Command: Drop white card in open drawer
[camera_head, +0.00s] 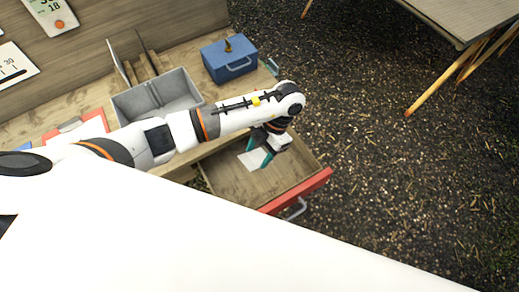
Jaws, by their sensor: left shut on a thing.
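The white card (252,159) is held by my left gripper (264,158), whose teal fingers are shut on it. Gripper and card are over the open drawer (284,186), a wooden drawer with a red front and a grey handle. I cannot tell how far the card is above the drawer floor. The part of the drawer floor that shows looks bare; my arm and white body hide its left and near parts. My right gripper is not in view.
On the wooden bench behind my left arm stand a grey divided bin (185,84), a blue box (229,60) with a handle, and a red-edged clipboard (88,125). Another wooden table (470,14) stands at the upper right.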

